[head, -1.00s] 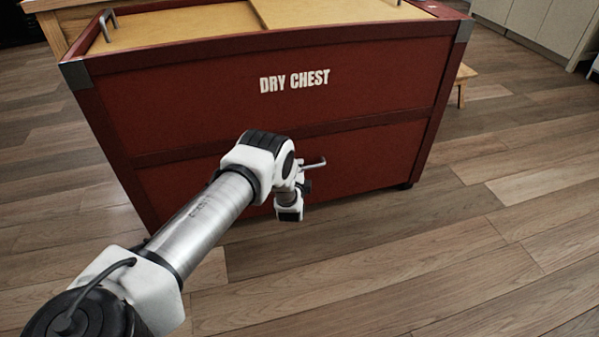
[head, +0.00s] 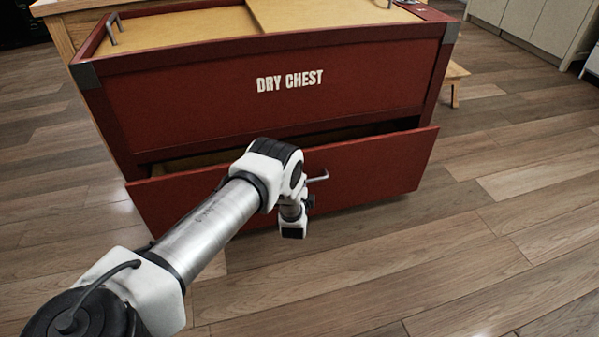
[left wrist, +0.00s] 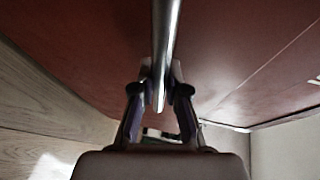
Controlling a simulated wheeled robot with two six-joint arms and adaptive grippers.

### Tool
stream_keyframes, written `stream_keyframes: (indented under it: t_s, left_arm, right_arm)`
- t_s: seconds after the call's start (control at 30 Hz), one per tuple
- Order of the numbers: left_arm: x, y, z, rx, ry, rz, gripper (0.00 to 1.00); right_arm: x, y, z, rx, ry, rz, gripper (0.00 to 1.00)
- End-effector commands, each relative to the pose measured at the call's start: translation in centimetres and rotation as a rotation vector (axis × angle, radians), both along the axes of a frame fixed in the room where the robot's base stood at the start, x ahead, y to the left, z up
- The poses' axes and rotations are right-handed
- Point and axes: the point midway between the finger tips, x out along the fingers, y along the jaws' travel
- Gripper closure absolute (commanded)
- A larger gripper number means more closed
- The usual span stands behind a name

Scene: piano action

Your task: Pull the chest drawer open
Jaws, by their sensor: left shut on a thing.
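The red chest (head: 200,95) marked "DRY CHEST" stands on the floor in front of me. Its lower drawer (head: 385,170) is partly open, with a dark gap and some pale wood inside showing above its front. A metal bar handle (head: 318,179) sticks out from the drawer front; it also shows in the left wrist view (left wrist: 165,40), running between the fingers. My left gripper (left wrist: 160,85) is shut on the handle. In the head view my left arm hides part of the drawer front and the gripper's fingertips. My right gripper is not in view.
A wooden stool (head: 455,82) stands behind the chest at right, and pale cabinets (head: 525,25) stand at the back right. The wooden floor (head: 480,250) in front and to the right is clear.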

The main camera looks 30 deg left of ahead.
Motion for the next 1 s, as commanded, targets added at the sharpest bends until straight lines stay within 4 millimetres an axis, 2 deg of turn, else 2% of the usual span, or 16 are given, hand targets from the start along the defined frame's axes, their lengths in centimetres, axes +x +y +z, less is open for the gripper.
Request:
stream_keyframes:
  t_s: [0.03,0.2,0.5,0.73,1.0]
  left_arm:
    - [-0.8,-1.1,0.6,-0.001,0.006,-0.006,1.00]
    - [-3.8,-4.7,0.6,0.000,0.006,-0.006,1.00]
    - [-8.2,-9.7,0.3,0.000,0.003,-0.006,1.00]
    - [-9.9,-11.7,0.1,0.000,0.001,-0.002,1.00]
    - [-10.4,-12.2,0.0,0.001,0.000,-0.002,1.00]
  right_arm:
    - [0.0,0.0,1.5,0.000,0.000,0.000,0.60]
    - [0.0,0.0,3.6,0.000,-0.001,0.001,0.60]
    - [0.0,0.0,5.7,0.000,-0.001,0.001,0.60]
    - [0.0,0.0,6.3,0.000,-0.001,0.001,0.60]
    - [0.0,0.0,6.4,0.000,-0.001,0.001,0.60]
